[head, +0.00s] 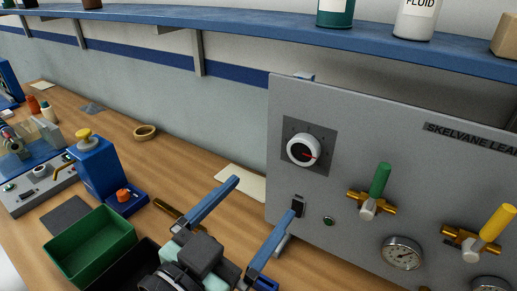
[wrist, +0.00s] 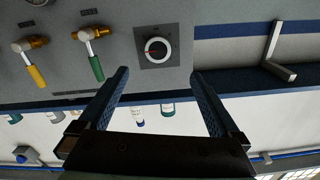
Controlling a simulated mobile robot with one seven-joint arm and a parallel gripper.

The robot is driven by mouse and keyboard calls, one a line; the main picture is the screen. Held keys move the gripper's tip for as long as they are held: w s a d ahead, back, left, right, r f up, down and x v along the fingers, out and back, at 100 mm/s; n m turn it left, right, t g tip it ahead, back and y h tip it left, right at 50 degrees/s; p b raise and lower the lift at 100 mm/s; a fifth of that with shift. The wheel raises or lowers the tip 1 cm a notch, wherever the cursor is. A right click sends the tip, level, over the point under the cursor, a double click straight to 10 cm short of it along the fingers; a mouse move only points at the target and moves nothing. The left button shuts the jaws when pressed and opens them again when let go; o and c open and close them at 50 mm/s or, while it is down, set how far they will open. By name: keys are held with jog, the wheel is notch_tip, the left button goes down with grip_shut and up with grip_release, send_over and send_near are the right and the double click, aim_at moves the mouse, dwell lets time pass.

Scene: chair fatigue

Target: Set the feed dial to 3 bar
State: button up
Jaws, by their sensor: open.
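The feed dial (head: 303,149) is a round black knob with a white rim on a dark square plate, on the grey panel (head: 345,113). Its red mark points right and slightly down in the head view; the scale marks are too small to read. The dial also shows in the wrist view (wrist: 157,49), ahead of and between the fingertips. My gripper (head: 267,191) has two blue fingers spread wide and empty. It is below and in front of the dial, apart from it. The open fingers also show in the wrist view (wrist: 159,72).
The panel carries a green-handled valve (head: 380,182), a yellow-handled valve (head: 492,226), a gauge (head: 402,253) and a black switch (head: 298,206). A blue shelf (head: 240,22) runs above. A green bin (head: 90,245) and a blue device (head: 98,170) stand on the wooden bench at left.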

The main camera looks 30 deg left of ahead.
aim_at(301, 155)
jog(key=w+p, duration=0.1)
jog(key=w, duration=0.2)
jog(key=w+p, duration=0.1)
jog(key=w, duration=0.3)
jog(key=w+p, duration=0.1)
jog(key=w, duration=0.3)
jog(key=shift+w+d+p, duration=0.25)
jog(key=shift+d+p, duration=0.1)
jog(key=shift+d, duration=0.05)
jog(key=shift+w+f, duration=0.1)
jog(key=shift+w, duration=0.55)
jog(key=c, duration=1.4)
